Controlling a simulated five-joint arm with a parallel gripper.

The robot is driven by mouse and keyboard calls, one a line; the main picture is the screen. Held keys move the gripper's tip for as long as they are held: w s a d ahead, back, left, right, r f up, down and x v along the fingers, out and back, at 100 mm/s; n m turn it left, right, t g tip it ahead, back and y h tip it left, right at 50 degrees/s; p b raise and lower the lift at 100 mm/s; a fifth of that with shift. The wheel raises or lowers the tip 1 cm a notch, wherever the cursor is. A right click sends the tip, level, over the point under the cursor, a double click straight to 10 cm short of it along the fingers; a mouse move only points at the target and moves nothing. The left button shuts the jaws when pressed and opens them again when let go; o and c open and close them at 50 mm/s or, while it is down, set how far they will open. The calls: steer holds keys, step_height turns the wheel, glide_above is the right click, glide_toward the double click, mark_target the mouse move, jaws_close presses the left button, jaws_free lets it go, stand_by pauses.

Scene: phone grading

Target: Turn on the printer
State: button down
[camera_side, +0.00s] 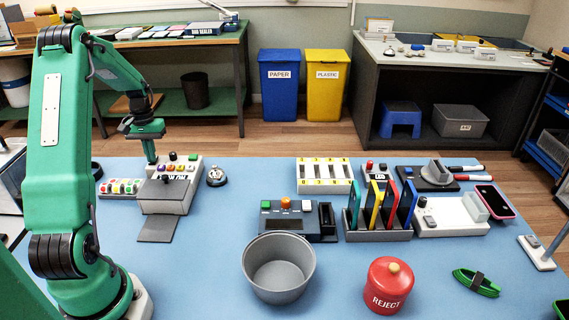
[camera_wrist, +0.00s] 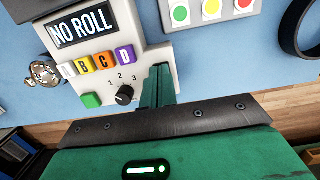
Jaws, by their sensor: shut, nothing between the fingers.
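The printer (camera_side: 160,200) is a pale box with a grey front part on the left of the blue table. In the wrist view its panel (camera_wrist: 145,55) carries a NO ROLL display (camera_wrist: 83,24), coloured letter buttons (camera_wrist: 92,62), a green button (camera_wrist: 91,100) and a black knob (camera_wrist: 124,95) marked 1, 2, 3. My gripper (camera_side: 151,161) is shut and empty, pointing down at the printer's back left corner. In the wrist view the gripper (camera_wrist: 160,72) covers the panel's edge beside the knob. What lies behind the fingers is hidden, and whether they touch the printer I cannot tell.
A bell (camera_side: 216,176) stands right of the printer. A strip of coloured buttons (camera_side: 120,187) lies left of it. A dark flap (camera_side: 158,229) lies in front. A grey bowl (camera_side: 278,267), a phone rack (camera_side: 378,232) and a red REJECT jar (camera_side: 389,286) stand further right.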

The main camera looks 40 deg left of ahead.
steer(key=shift+s+d+f, duration=0.2)
steer(key=shift+s+f, duration=0.05)
steer(key=shift+f, duration=0.35)
steer(key=shift+w+a+r, duration=0.15)
steer(key=shift+w+a, duration=0.35)
steer(key=shift+w+r, duration=0.1)
steer(key=shift+r, duration=0.05)
step_height(320, 180, up, 15)
steer(key=w+a, duration=0.1)
steer(key=shift+f, duration=0.2)
steer(key=shift+a, duration=0.1)
stand_by(0.4)
steer(key=m, duration=1.8)
steer(key=shift+s+r, duration=0.1)
steer(key=shift+s, duration=0.05)
